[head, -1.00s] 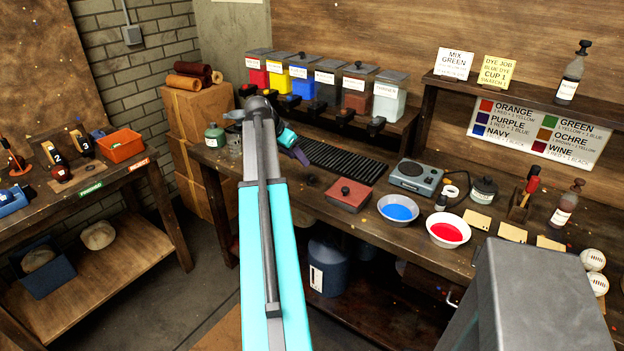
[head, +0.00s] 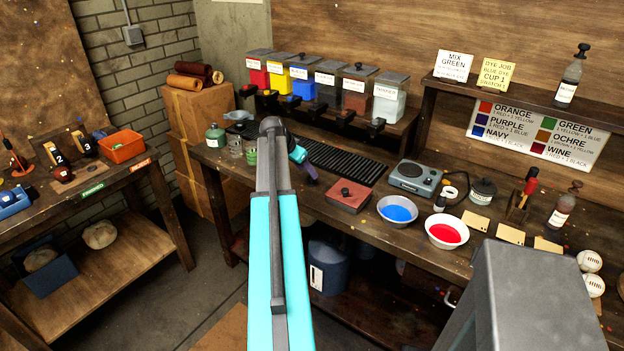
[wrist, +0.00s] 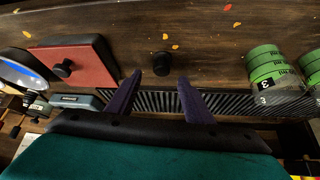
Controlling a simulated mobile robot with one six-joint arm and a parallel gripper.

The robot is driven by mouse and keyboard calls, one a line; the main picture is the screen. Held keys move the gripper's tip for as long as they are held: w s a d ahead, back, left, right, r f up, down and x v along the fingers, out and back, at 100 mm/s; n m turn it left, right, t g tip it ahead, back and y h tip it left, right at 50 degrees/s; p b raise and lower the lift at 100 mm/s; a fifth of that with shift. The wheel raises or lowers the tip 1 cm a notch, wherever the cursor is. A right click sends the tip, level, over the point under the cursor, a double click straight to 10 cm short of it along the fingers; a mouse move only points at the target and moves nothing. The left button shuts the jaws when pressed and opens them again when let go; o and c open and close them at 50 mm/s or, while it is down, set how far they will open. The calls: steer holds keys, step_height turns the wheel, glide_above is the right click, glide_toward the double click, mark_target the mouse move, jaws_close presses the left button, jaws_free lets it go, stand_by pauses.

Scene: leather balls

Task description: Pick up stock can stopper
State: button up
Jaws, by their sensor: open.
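In the wrist view a small dark knob-like piece (wrist: 161,65), which looks like the stopper, stands on the brown bench top. It appears between and just beyond the tips of my gripper (wrist: 160,78), whose two purple fingers are apart and empty. I cannot tell the remaining height gap. In the head view my gripper (head: 309,172) is over the bench in front of the black slotted rack, left of the red-lidded box. The stopper cannot be made out there.
The red-lidded box (head: 348,196) stands close by; blue (head: 397,209) and red (head: 447,234) dye bowls lie further right. Green cups (wrist: 268,68) stand on the other side of the stopper. The black rack (head: 345,160) lies behind. Bare bench surrounds the stopper.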

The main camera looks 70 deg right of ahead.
mark_target(311, 180)
steer(key=shift+s+d+f, duration=0.15)
steer(key=shift+d+f, duration=0.05)
steer(key=shift+f, duration=0.2)
steer(key=shift+p+x, duration=1.25)
steer(key=shift+x, duration=1.25)
steer(key=c, duration=1.1)
